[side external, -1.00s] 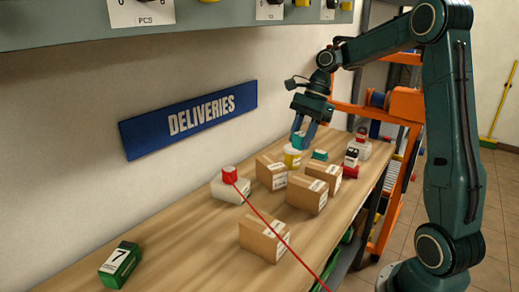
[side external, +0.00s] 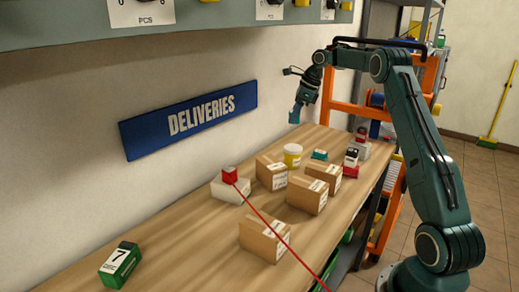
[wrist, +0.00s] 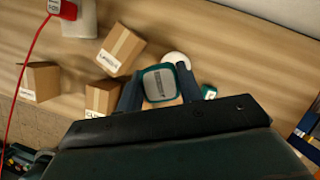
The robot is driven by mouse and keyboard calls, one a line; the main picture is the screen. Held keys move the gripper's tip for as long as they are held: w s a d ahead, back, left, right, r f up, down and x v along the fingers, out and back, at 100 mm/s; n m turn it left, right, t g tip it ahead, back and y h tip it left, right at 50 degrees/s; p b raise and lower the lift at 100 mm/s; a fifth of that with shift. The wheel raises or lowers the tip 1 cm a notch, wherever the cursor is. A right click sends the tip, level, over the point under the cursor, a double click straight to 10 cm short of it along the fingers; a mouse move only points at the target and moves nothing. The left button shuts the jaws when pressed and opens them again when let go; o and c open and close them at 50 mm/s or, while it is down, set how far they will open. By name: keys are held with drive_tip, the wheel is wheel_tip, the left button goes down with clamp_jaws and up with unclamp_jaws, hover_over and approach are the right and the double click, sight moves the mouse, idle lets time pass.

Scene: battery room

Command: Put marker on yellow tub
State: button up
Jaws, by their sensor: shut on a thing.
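My gripper (side external: 296,114) is raised above the far part of the bench. In the wrist view it (wrist: 159,70) is shut on a teal block with a grey, lettered face (wrist: 160,86). No pen-shaped marker shows; I cannot tell whether this block is the marker. The yellow tub (side external: 292,157) stands upright on the bench below my gripper, and nothing shows on its white lid. In the wrist view the round lid (wrist: 177,58) lies just beyond the held block, partly hidden by it and a finger.
Several cardboard boxes (side external: 306,195) stand close around the tub. A small teal block (side external: 319,154) and a red-and-black item (side external: 351,163) are to its right. A white box with a red block on it (side external: 229,190) is left.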

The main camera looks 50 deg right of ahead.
drive_tip(key=shift+w+d+f+m, duration=0.2)
drive_tip(key=shift+d+m, duration=0.1)
drive_tip(key=shift+d, duration=0.25)
drive_tip(key=shift+w+d+f+m, duration=0.1)
drive_tip(key=shift+w+d+m, duration=0.15)
drive_tip(key=shift+d, duration=0.25)
hover_over(289, 147)
drive_tip(key=s, duration=0.1)
drive_tip(key=shift+s+d+f, duration=0.1)
drive_tip(key=shift+d+f, duration=0.15)
drive_tip(key=shift+f, duration=1.3)
drive_tip(key=shift+d+f, duration=0.2)
drive_tip(key=shift+f, duration=1.35)
drive_tip(key=shift+f, duration=1.85)
drive_tip(key=shift+f, duration=0.15)
drive_tip(key=o, duration=1)
